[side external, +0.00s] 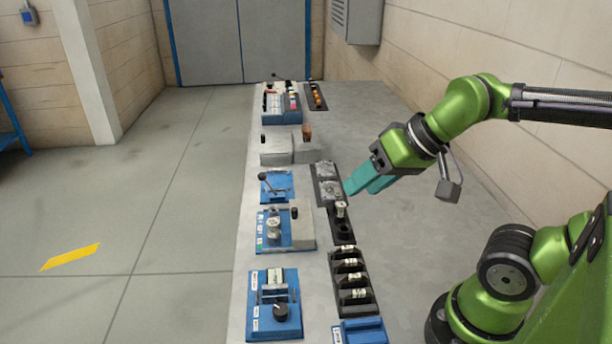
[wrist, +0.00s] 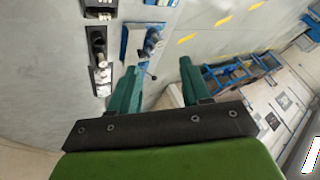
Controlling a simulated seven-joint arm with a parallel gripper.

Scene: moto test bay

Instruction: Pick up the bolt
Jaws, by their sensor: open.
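In the side external view, a small silver upright piece (side external: 341,208), probably the bolt, stands in a black tray (side external: 341,232) on the bench. It is too small to identify surely. The black tray also shows at the upper left of the wrist view (wrist: 98,45), with small pale pieces in it. My gripper (side external: 363,188) has teal fingers, open and empty, pointing down and left above the bench, a little above and to the right of the silver piece. In the wrist view, the gap between my fingers (wrist: 160,68) is empty, and the black tray lies left of them.
A black tray with several cylinders (side external: 352,285) and a tray with two grey blocks (side external: 327,183) flank the silver piece's tray. Blue fixtures (side external: 285,230) with knobs and levers line the bench's left edge.

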